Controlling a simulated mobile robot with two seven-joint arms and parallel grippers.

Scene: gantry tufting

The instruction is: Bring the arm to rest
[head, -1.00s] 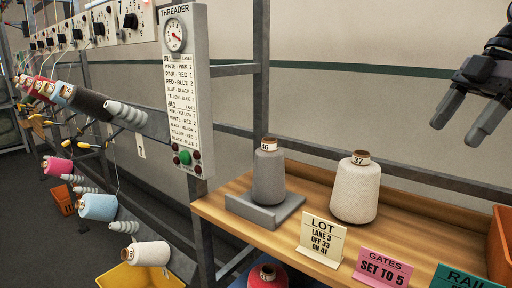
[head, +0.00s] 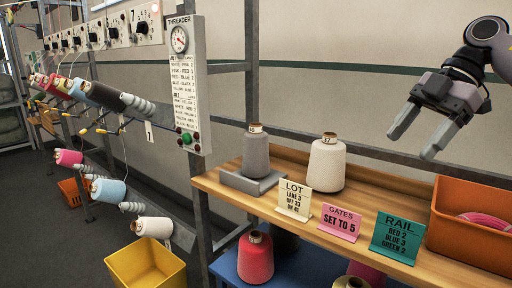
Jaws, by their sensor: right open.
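My right gripper (head: 421,134) is at the upper right, in the air above the wooden shelf (head: 375,205). Its two fingers are spread apart with nothing between them, and they point down and to the left. The wrist and part of my right arm show behind it. The gripper is clear of the white cone marked 37 (head: 326,164) and the grey cone marked 46 (head: 256,155), which stand on the shelf to its left. The grey cone stands on a grey stand (head: 252,183). My left gripper is not in view.
An orange bin (head: 470,235) sits at the shelf's right end. LOT (head: 294,200), GATES (head: 340,222) and RAIL (head: 398,238) cards line the front edge. A red cone (head: 255,258) stands below. The threader panel (head: 184,90) and rack of cones are left; a yellow bin (head: 146,266) is beneath.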

